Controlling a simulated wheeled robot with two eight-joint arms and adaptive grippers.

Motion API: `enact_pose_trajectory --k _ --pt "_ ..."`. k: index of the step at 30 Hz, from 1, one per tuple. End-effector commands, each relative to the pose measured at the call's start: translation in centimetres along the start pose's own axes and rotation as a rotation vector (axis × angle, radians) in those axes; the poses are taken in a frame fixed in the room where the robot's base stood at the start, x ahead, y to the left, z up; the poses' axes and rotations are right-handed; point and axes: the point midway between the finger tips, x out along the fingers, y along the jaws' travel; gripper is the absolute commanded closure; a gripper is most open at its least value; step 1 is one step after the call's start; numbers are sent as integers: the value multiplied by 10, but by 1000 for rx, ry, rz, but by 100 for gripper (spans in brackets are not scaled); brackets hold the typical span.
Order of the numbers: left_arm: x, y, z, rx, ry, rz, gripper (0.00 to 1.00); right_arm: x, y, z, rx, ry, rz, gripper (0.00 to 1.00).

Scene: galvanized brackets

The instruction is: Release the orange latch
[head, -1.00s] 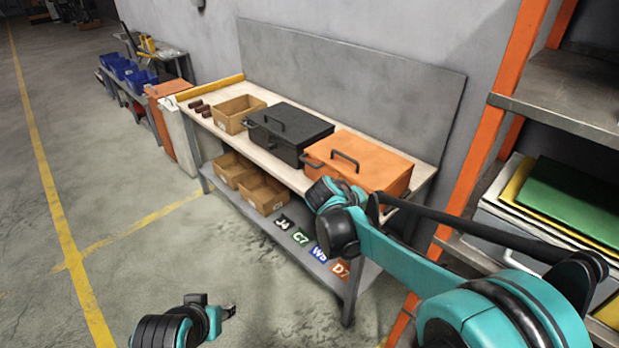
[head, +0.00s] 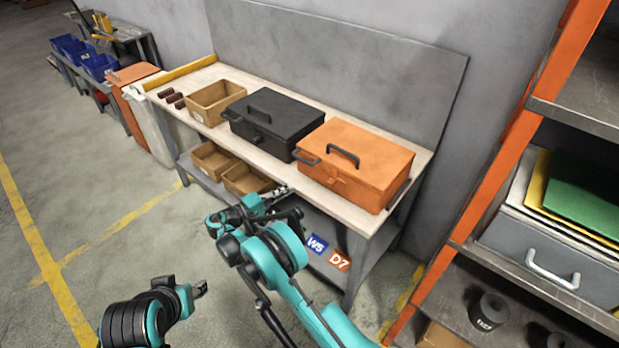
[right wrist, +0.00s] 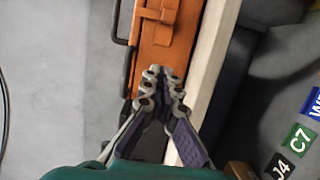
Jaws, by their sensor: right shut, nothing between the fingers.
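The orange toolbox (head: 368,160) sits on the workbench, lid closed, with a dark handle on top. Its orange latch (head: 336,178) is on the front face and shows in the right wrist view (right wrist: 160,14) near the top edge. My right gripper (right wrist: 163,74) is shut and empty, its fingertips pointing toward the box front, apart from the latch in the picture. In the head view my right gripper (head: 284,202) is in front of the bench, lower than the box. My left gripper (head: 201,288) is low over the floor, away from the bench; its fingers are too small to read.
A black toolbox (head: 275,121) stands left of the orange one on the workbench (head: 180,88). A lower shelf carries more bins and label cards (head: 340,260). An orange-framed rack (head: 490,185) stands at the right.

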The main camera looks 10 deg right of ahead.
Motion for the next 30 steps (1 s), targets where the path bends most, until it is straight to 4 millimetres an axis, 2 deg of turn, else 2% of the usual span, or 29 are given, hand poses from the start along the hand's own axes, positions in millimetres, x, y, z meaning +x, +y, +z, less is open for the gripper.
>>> enact_pose_trajectory --k 12,17,23,30 --pt "0 0 0 0 0 0 60 -5 -6 0 2 -2 22 100" --pt "1 0 1 0 0 0 60 2 -6 1 2 -4 21 100" --pt "10 0 7 0 0 0 60 35 -7 1 2 -7 21 100" --pt "22 0 16 0 0 0 60 87 -6 2 2 -6 21 100"
